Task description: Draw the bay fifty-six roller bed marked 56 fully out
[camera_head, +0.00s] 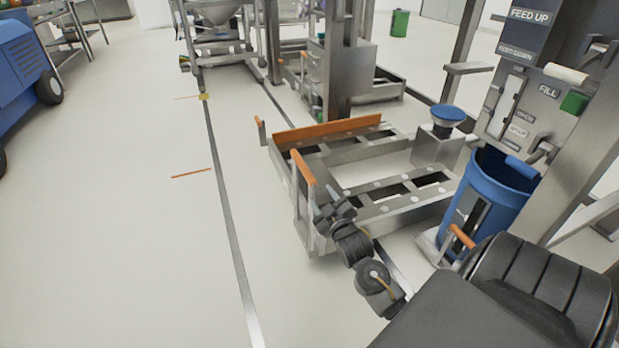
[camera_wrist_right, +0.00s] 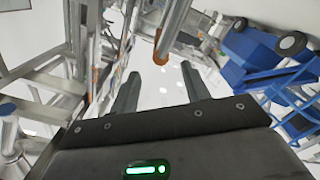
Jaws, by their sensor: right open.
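A low steel roller bed (camera_head: 385,200) sits on the floor at the middle of the head view. An upright post with an orange handle (camera_head: 302,168) stands at its near left corner. No 56 mark is legible. My right gripper (camera_head: 330,209) is beside this post, low and to the right of the handle. The wrist view shows its two dark fingers (camera_wrist_right: 160,72) spread with nothing clearly between them. A grey bar with an orange end (camera_wrist_right: 161,48) shows just beyond the fingertips. I cannot tell whether they touch. My left gripper is not in view.
An orange bar (camera_head: 330,132) runs along the bed's far side. A blue bin (camera_head: 490,190) stands at right by a steel column with FEED UP and FILL labels. Open floor with a dark track line (camera_head: 228,215) lies left. A blue machine (camera_head: 25,65) stands far left.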

